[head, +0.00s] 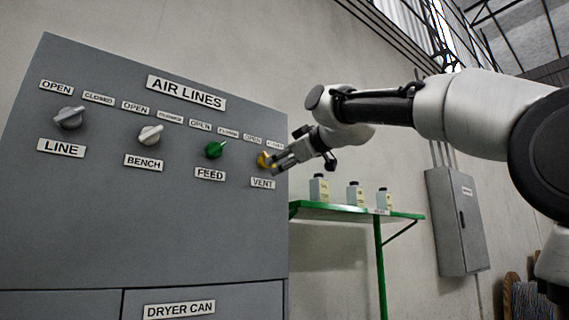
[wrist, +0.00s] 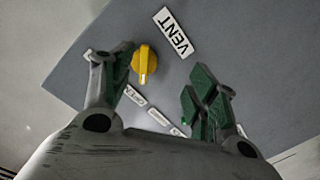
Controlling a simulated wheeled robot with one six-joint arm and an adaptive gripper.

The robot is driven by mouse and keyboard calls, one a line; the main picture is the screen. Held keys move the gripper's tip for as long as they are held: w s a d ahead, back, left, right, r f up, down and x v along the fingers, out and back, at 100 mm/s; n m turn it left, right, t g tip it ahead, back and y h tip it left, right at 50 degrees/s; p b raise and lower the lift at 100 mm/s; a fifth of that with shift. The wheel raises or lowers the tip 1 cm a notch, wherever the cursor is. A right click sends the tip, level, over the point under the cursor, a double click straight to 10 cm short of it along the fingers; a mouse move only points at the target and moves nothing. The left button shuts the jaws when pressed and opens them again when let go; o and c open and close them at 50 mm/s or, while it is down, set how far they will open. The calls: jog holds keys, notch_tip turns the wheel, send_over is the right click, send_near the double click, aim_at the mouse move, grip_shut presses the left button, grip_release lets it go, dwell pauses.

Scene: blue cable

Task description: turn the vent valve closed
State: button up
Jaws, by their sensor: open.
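The vent valve is a yellow knob (head: 262,159) above the VENT label (head: 262,183), at the right end of the panel's knob row. In the wrist view the knob (wrist: 144,60) lies between my fingers, nearer the left one. Its pale mark points down in that view, toward the OPEN side of the panel. My gripper (head: 277,163) is open at the knob, partly covering it in the head view. In the wrist view the fingers of my gripper (wrist: 162,72) stand apart with green pads showing. I cannot tell whether a finger touches the knob.
The grey panel (head: 150,220) also carries a green feed knob (head: 215,149) close left of the vent, a white bench knob (head: 150,134) and a grey line knob (head: 69,117). Right of the panel, a green shelf (head: 335,212) holds bottles. A grey wall box (head: 458,225) hangs farther right.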

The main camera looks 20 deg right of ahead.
jog(key=w, duration=0.2)
jog(key=w+a+r+n, duration=0.1)
jog(key=w, duration=0.2)
jog(key=w+a+r+n, duration=0.1)
jog(key=w, duration=0.1)
jog(key=shift+w+r+t, duration=0.15)
jog(key=shift+t, duration=0.25)
jog(key=c, duration=1.1)
